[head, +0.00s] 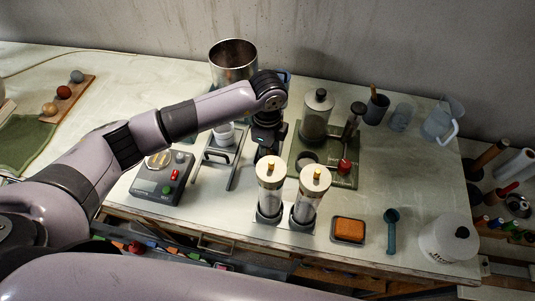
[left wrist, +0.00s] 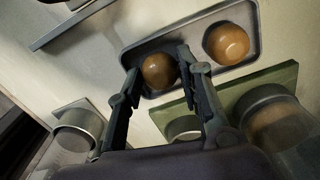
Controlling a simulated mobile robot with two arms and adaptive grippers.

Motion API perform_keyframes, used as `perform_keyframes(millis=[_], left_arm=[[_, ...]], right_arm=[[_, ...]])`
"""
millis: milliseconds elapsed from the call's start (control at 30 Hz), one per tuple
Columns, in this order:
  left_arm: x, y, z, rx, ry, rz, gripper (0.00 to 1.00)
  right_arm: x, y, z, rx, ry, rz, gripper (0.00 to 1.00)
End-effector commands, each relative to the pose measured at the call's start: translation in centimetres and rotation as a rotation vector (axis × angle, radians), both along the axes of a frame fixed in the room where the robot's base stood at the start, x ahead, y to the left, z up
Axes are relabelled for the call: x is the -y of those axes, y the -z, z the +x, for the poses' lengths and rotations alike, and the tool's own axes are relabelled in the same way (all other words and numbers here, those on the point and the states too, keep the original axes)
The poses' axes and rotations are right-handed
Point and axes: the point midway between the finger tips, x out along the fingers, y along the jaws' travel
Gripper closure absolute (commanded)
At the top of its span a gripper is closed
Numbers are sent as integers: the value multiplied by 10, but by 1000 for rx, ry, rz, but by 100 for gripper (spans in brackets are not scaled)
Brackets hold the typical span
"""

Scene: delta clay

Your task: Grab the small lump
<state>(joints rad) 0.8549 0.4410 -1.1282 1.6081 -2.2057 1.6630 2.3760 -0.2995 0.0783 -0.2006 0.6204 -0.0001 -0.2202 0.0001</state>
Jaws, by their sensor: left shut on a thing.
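In the left wrist view, a small round brown lump (left wrist: 159,71) sits between the fingertips of my left gripper (left wrist: 157,66), which is shut on it. The lump is at the near left end of a grey tray (left wrist: 188,40). A second brown lump (left wrist: 226,43), looking a little larger, lies on the same tray to the right, apart from the fingers. In the head view my left gripper (head: 266,143) points down behind two clear cylinders, and the lumps are hidden there. My right gripper is not in view.
Two clear cylinders with cream lids (head: 270,185) stand just in front of the left gripper. A scale with buttons (head: 163,177) is to the left, a metal pot (head: 233,62) behind. A green board (head: 340,177) with a jar and red-knobbed lever is to the right.

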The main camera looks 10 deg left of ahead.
Motion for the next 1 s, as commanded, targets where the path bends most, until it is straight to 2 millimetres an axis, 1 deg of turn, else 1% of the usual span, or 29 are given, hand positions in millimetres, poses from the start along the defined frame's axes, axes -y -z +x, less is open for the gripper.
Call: perform_keyframes(millis=[33, 200, 467, 633, 767, 833, 967, 1000], left_arm=[[0, 0, 0, 0, 0, 0, 83], [0, 0, 0, 0, 0, 0, 95], [0, -1, 0, 1, 0, 0, 95], [0, -10, 1, 2, 1, 0, 95], [0, -27, 1, 6, 0, -2, 95], [1, -40, 2, 6, 1, -3, 95], [1, -74, 2, 8, 2, -2, 95], [0, -86, 2, 9, 2, -2, 95]], right_arm=[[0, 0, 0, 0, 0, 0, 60], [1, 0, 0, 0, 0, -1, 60], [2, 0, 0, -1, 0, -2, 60], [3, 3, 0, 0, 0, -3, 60], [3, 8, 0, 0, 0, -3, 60], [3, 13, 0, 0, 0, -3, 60], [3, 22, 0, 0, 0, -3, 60], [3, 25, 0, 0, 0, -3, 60]])
